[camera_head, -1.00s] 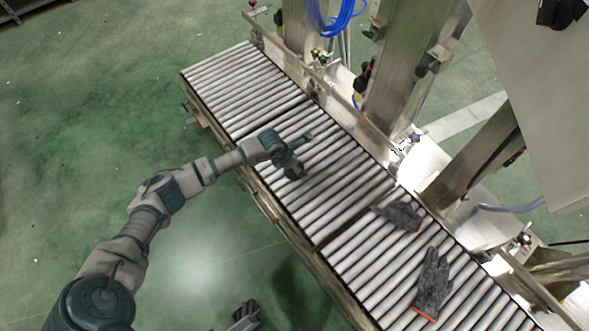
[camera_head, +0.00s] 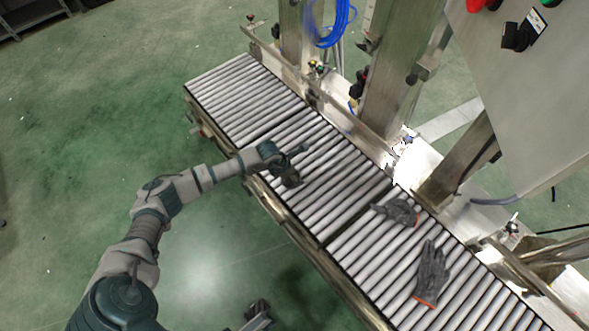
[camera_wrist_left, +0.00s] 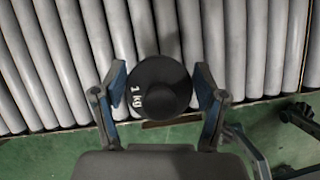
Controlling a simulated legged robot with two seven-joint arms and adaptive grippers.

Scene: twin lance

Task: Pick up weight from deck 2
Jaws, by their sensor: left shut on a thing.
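The weight is a dark round disc marked "1 kg" (camera_wrist_left: 158,88) in the left wrist view. It sits between the two fingers of my left gripper (camera_wrist_left: 158,92), which are shut on it. In the head view my left gripper (camera_head: 288,168) is over the middle roller section, near its front edge. The weight is a small dark shape (camera_head: 291,181) there, partly covered by the gripper. I cannot tell whether it touches the rollers. My right gripper (camera_head: 258,316) shows small at the bottom edge, below the conveyor, and its jaw state is unclear.
The roller conveyor (camera_head: 240,98) runs diagonally from upper left to lower right. Two grey gloves, one crumpled (camera_head: 398,212) and one flat (camera_head: 431,275), lie on its lower right section. Metal posts (camera_head: 400,70) and a grey panel (camera_head: 525,110) stand behind. Green floor is open in front.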

